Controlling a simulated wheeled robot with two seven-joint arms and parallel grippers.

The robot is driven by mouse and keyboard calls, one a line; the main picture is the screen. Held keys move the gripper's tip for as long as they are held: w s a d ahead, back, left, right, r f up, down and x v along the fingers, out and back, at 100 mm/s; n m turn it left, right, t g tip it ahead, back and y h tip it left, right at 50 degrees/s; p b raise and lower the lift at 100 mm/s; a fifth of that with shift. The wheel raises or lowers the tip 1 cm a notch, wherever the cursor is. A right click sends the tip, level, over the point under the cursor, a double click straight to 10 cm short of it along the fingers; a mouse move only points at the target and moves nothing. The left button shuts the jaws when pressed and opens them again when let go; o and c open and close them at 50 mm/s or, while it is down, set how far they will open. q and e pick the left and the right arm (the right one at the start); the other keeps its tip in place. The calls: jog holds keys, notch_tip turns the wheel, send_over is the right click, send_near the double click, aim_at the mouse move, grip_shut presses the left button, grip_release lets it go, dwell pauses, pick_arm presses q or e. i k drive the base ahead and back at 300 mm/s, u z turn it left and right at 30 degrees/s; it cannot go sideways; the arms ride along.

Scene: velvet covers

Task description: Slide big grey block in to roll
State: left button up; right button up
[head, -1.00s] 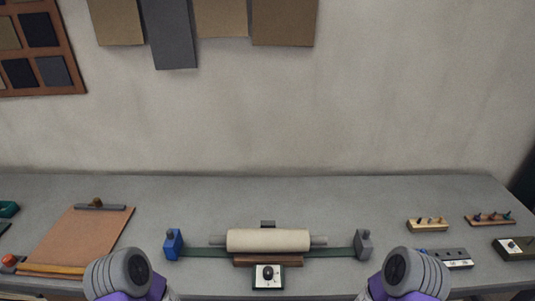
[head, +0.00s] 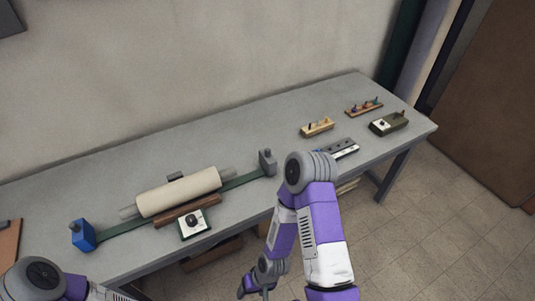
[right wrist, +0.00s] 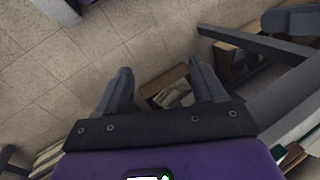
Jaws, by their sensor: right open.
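The big grey block (head: 267,162) stands upright on the right end of a dark green rail (head: 240,181) on the bench. The cream roll (head: 179,192) lies along the middle of the rail, with a gap between its right end and the grey block. A blue block (head: 82,235) stands at the rail's left end. My right gripper (head: 254,290) hangs low in front of the bench, below its top. In the right wrist view its two fingers (right wrist: 163,88) are apart with nothing between them. My left gripper is out of the head view; only part of that arm shows.
A small box with a black knob (head: 193,223) sits in front of the roll. Peg racks (head: 317,127) and a grey-green box (head: 389,123) stand at the bench's right. The bench front edge and the shelf items beneath it are close to my right arm.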

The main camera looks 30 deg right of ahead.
aim_at(266, 162)
jog(key=k, duration=0.5)
jog(key=z, duration=1.75)
jog(key=i, duration=1.05)
jog(key=u, duration=2.2)
